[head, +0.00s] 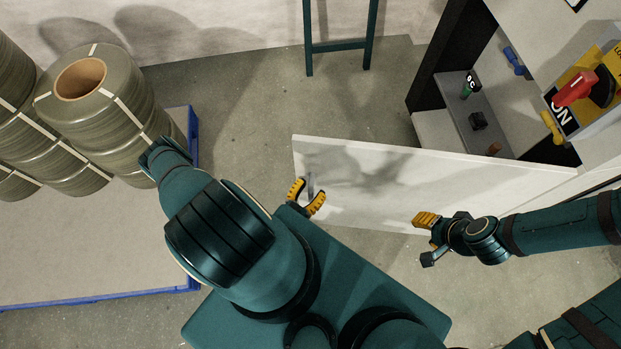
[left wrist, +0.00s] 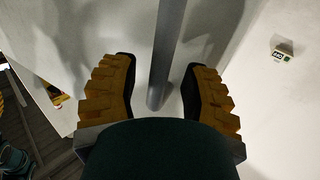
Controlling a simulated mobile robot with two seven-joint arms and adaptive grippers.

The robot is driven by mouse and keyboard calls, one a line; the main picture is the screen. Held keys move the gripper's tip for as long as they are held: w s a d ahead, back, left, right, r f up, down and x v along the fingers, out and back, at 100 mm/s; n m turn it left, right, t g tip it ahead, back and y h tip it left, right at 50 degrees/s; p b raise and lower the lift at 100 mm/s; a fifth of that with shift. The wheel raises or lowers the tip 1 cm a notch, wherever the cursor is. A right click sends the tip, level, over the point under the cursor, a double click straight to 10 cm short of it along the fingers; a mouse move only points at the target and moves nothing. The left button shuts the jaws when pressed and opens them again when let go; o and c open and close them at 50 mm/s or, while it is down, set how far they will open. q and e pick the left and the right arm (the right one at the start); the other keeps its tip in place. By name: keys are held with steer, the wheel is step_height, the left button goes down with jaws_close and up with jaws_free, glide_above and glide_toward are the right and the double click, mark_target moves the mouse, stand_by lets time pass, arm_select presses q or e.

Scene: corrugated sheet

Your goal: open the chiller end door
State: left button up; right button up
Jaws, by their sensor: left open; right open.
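The chiller end door (head: 380,170) is a white panel standing ajar, swung out from the cabinet at right. A grey bar handle (head: 310,188) is on its face near the free left end. My left gripper (head: 307,196) is open at this handle. In the left wrist view, the grey handle bar (left wrist: 167,60) runs between the open fingers of my left gripper (left wrist: 164,98), with a gap showing on each side. My right gripper (head: 425,220) is open at the door's lower edge, right of the middle; whether it touches the door cannot be told.
The cabinet (head: 525,115) at right has an open interior and a red rotary switch (head: 574,88). Coils of strapping (head: 110,110) sit on a blue-edged pallet (head: 194,150) at left. A teal frame (head: 340,46) stands behind. Clear grey floor (head: 245,105) lies between pallet and door.

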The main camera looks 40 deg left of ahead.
arm_select(q)
steer(key=s, duration=1.2)
steer(key=shift+d, duration=0.3)
